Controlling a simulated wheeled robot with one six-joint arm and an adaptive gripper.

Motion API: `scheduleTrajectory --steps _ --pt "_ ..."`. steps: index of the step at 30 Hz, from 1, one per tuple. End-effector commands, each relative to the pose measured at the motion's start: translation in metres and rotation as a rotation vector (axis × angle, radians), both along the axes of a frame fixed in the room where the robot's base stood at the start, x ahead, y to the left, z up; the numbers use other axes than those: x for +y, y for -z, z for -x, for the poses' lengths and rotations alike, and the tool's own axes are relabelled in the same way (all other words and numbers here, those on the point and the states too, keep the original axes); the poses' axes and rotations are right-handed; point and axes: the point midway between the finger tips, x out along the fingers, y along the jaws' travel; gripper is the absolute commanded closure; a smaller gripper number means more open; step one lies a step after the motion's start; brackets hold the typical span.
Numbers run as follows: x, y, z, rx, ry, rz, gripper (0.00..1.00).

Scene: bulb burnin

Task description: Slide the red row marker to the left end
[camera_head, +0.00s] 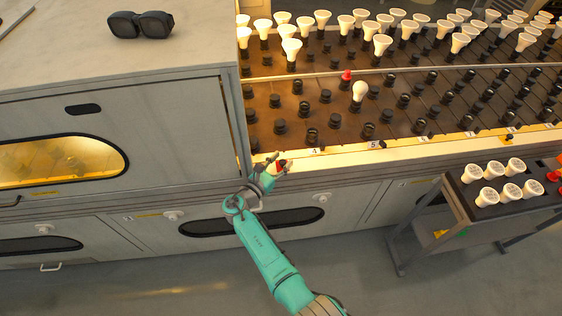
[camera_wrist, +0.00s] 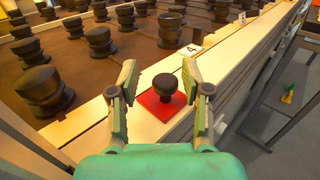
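The red row marker (camera_head: 281,165) sits on the pale front ledge (camera_head: 340,158) of the bulb rack, near the ledge's left end by the grey cabinet. In the wrist view it is a flat red square (camera_wrist: 158,107) with a black round knob (camera_wrist: 165,84) on top. My gripper (camera_head: 268,164) is at the marker. In the wrist view its two fingers (camera_wrist: 160,75) are open, one on each side of the knob, with a visible gap on both sides. Whether the fingers are at the knob's height is hard to tell.
Number labels, including a 4 (camera_wrist: 189,50) and a 5 (camera_head: 376,145), run along the ledge to the right. Dark sockets (camera_head: 311,135) fill the rack behind. The grey cabinet (camera_head: 190,130) stands left of the ledge. A cart (camera_head: 455,190) with white bulbs stands at right.

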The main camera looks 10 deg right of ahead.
Motion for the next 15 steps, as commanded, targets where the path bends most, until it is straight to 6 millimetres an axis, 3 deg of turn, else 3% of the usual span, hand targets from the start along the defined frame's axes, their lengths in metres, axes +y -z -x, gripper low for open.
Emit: scheduleTrajectory --steps 7,15 --pt "0.009 0.001 0.01 0.001 0.0 0.001 0.52" --pt "0.044 0.001 0.047 0.001 -0.004 0.001 0.52"
